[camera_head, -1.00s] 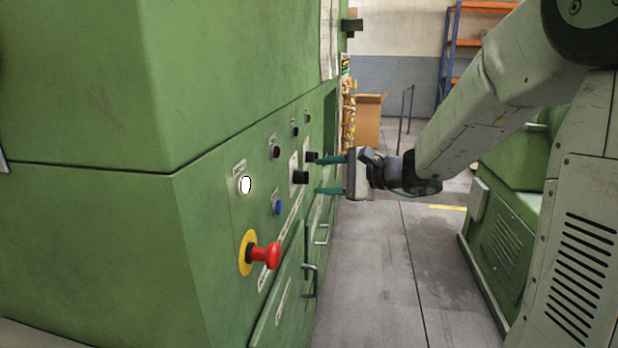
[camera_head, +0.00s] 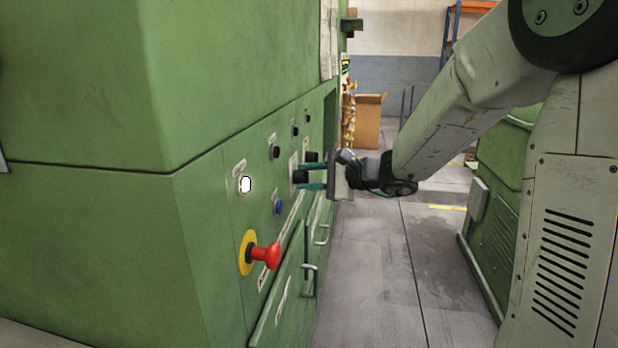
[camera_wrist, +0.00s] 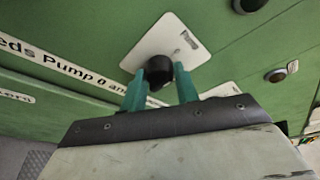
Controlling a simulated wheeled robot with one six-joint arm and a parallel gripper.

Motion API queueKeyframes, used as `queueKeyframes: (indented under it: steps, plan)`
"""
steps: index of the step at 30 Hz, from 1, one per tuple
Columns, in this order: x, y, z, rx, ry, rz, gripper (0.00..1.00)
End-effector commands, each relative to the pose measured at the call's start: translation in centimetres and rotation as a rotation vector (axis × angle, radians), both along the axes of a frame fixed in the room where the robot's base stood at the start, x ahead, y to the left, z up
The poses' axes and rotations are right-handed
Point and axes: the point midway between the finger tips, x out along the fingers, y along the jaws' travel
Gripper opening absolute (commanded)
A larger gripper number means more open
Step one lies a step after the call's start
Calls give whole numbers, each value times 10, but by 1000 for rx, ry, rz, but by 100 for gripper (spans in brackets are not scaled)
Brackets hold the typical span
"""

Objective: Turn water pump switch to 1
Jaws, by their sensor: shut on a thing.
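A black rotary knob (camera_head: 300,177) sits on a white plate on the green machine's front panel. In the wrist view the same knob (camera_wrist: 158,72) stands out from its tilted white plate (camera_wrist: 186,40). My gripper (camera_head: 312,177) reaches in from the right, and its two teal fingers lie on either side of the knob. In the wrist view my gripper (camera_wrist: 160,88) is shut on the knob. The fingers partly cover the plate, and the small label on it is too small to read.
A second black knob (camera_head: 311,156) sits just beyond. A red emergency button (camera_head: 266,255) on a yellow ring, a white button (camera_head: 245,185) and a blue button (camera_head: 278,207) are nearer. Door handles (camera_head: 310,280) stick out below. Open floor (camera_head: 370,270) lies to the right.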

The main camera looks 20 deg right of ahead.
Motion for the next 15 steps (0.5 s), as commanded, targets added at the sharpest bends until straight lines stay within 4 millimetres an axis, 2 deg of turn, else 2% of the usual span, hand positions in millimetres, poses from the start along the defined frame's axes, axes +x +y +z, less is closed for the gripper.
queueKeyframes:
  steps: [8, 15]
  plan:
    - [1, -1, 1, 37, 66, 1, 8]
    - [2, -1, 3, 128, 219, 0, 8]
